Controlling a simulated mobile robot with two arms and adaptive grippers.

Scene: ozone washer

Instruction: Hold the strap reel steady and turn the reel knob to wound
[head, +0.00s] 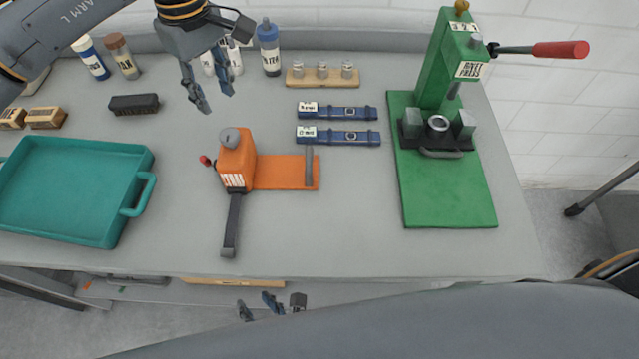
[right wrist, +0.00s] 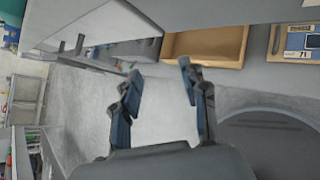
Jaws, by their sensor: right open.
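The orange strap reel (head: 238,165) stands near the middle of the grey table, with a grey round knob (head: 229,137) on top and a small red-tipped crank (head: 205,160) at its left side. A dark strap (head: 232,222) runs from it toward the table's front edge. My left gripper (head: 213,98) hangs above and behind the reel, apart from it, fingers spread and empty. My right gripper (head: 270,306) is low, in front of the table edge; in the right wrist view (right wrist: 160,82) its fingers are wide apart with nothing between them.
Two blue straps (head: 338,136) and a wooden block with metal pieces (head: 320,83) lie behind. Bottles (head: 269,50) line the back. An open wooden drawer (right wrist: 205,46) shows in the right wrist view.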

